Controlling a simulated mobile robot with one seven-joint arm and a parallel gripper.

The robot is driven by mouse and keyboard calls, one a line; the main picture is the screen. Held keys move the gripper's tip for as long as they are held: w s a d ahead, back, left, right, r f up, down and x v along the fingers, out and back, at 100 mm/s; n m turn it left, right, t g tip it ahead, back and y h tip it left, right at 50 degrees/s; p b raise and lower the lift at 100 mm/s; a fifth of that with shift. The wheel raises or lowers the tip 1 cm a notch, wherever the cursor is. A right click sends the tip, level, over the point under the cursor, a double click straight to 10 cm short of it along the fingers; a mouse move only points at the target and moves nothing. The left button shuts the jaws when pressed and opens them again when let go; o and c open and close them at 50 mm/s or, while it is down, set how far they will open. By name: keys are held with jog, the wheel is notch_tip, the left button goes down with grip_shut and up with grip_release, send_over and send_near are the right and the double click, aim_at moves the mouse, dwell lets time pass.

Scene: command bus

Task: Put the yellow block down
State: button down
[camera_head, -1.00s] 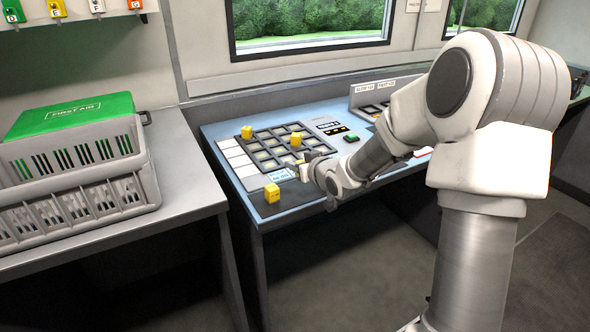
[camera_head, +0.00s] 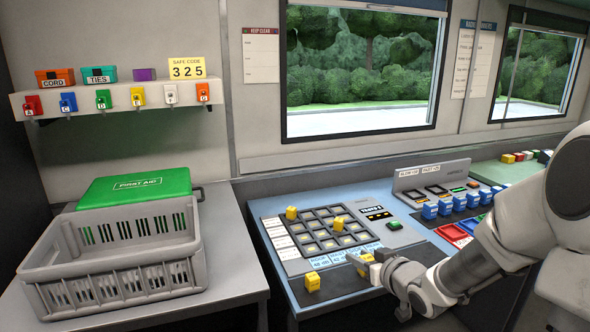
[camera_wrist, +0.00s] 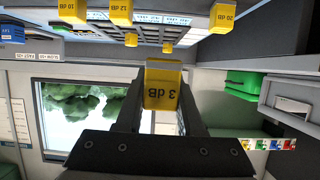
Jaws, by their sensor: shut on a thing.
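A yellow block marked 3 dB (camera_wrist: 163,86) is between the fingers of my gripper (camera_wrist: 160,100) in the wrist view, which looks upside down. In the head view my gripper (camera_head: 364,261) is shut on this block (camera_head: 367,257) near the front edge of the blue desk, right of another yellow block. The gripper partly hides the held block there. I cannot tell whether it touches the desk.
A dark grid panel (camera_head: 309,243) holds yellow blocks (camera_head: 291,213) (camera_head: 338,223). Another yellow block (camera_head: 312,281) sits on a dark mat at the desk's front left. A grey crate (camera_head: 118,275) stands left.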

jog(key=s+a, duration=0.3)
jog(key=s, duration=0.2)
jog(key=w+r+m+h+p, duration=0.1)
jog(key=w+r+h+p, duration=0.1)
jog(key=w+r+p, duration=0.2)
jog(key=w+r+m+h+p, duration=0.2)
jog(key=w+r+p, duration=0.3)
jog(key=r+p, duration=0.5)
jog(key=shift+w+r+t, duration=0.2)
jog(key=shift+r+t, duration=0.1)
jog(key=shift+r, duration=0.4)
jog(key=w+d+f+n+y+b, duration=0.1)
jog(key=d+f+n+y+b, duration=0.1)
jog(key=d+f+b, duration=0.8)
notch_tip(320, 180, down, 4)
jog(key=y+b, duration=0.1)
jog(key=b, duration=0.3)
jog(key=shift+w+d+f+n, duration=0.2)
jog(key=shift+d+n, duration=0.05)
jog(key=shift+n, duration=0.05)
jog(key=shift+a, duration=0.1)
